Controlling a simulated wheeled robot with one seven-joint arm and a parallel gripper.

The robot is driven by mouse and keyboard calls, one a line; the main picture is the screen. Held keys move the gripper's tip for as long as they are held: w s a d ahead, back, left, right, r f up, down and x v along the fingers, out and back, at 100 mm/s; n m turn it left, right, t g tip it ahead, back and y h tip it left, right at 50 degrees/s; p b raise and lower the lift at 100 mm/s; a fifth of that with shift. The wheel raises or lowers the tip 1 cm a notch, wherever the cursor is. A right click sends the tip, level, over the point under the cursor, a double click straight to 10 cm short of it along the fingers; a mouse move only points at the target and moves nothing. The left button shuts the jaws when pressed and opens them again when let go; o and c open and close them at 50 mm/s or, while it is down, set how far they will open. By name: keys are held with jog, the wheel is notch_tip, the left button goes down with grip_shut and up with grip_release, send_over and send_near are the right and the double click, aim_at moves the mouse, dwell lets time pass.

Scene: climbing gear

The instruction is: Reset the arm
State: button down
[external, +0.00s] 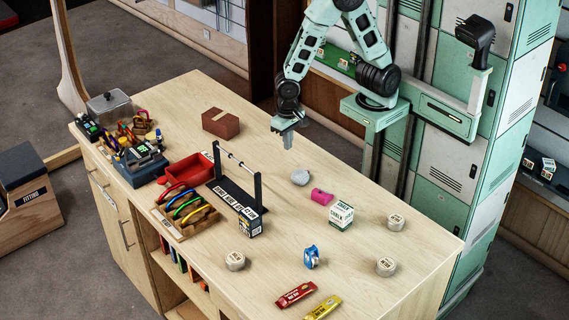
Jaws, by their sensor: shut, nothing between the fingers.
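My gripper (288,140) hangs from my bent arm above the back middle of the wooden table (330,210), pointing down. It is shut and holds nothing. It is apart from the objects around it. A brown block (221,123) lies to its left. A grey rounded lump (300,177) and a pink piece (321,197) lie on the table in front of it. How high the gripper is above the tabletop is hard to judge.
A black stand with a bar (237,180) rises left of centre, beside a red tray (185,172) and a wooden rack of carabiners (186,214). A white-green box (341,215), several tape rolls (386,266) and a blue item (311,256) stand forward. The back right tabletop is clear.

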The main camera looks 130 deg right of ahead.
jog(key=a+r+n+y, duration=0.1)
jog(key=a+r+n, duration=0.2)
jog(key=a+n, duration=0.6)
jog(key=s+a+r+n+b, duration=0.1)
jog(key=s+a+r+n, duration=0.1)
jog(key=s+a+n, duration=0.5)
jog(key=s+a+r+n+b, duration=0.1)
jog(key=s+a+r+n, duration=0.2)
jog(key=s+a+n, duration=0.5)
jog(key=a, duration=0.3)
jog(key=shift+a+h, duration=0.15)
jog(key=shift+h, duration=0.15)
